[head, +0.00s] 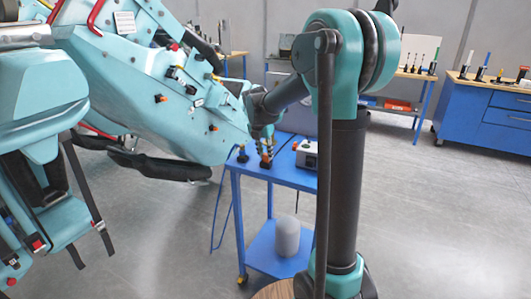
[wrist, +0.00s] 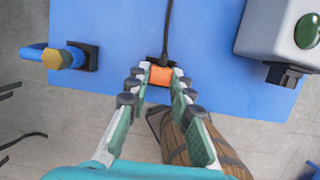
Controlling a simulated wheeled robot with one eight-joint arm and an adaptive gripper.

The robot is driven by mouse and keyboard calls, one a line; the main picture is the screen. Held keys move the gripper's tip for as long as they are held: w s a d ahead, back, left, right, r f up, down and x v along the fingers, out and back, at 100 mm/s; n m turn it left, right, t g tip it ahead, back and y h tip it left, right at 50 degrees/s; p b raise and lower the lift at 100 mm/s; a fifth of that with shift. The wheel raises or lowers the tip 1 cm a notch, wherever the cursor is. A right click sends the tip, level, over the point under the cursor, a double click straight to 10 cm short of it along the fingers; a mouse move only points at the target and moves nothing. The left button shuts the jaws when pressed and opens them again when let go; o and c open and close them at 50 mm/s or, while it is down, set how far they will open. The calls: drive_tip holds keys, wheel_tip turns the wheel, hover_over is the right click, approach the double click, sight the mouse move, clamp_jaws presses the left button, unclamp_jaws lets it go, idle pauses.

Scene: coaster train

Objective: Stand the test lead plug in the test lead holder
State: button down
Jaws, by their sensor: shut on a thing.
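The test lead plug (wrist: 161,76) is an orange block with a black lead running up from it in the wrist view. My gripper (wrist: 160,82) has its fingertips on either side of it and is shut on it. A black block, apparently the test lead holder (wrist: 152,61), shows right behind the plug. I cannot tell whether the plug stands in it or is just above it. In the head view my gripper (head: 264,143) points down over the blue cart, with the orange plug (head: 265,161) at its tips near the cart's edge.
On the blue cart top (wrist: 205,72), a blue tool with a gold end (wrist: 62,57) sits in a black holder at left. A grey box with a green button (wrist: 275,30) stands at right. A teal coaster car (head: 150,90) is close left of the arm.

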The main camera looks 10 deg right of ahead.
drive_tip(key=shift+f, duration=0.25)
drive_tip(key=shift+r, duration=0.2)
drive_tip(key=shift+r, duration=1.35)
drive_tip(key=shift+f, duration=1.5)
idle(1.4)
drive_tip(key=c, duration=1.3)
unclamp_jaws()
drive_tip(key=shift+o, duration=0.2)
drive_tip(key=v, duration=1.2)
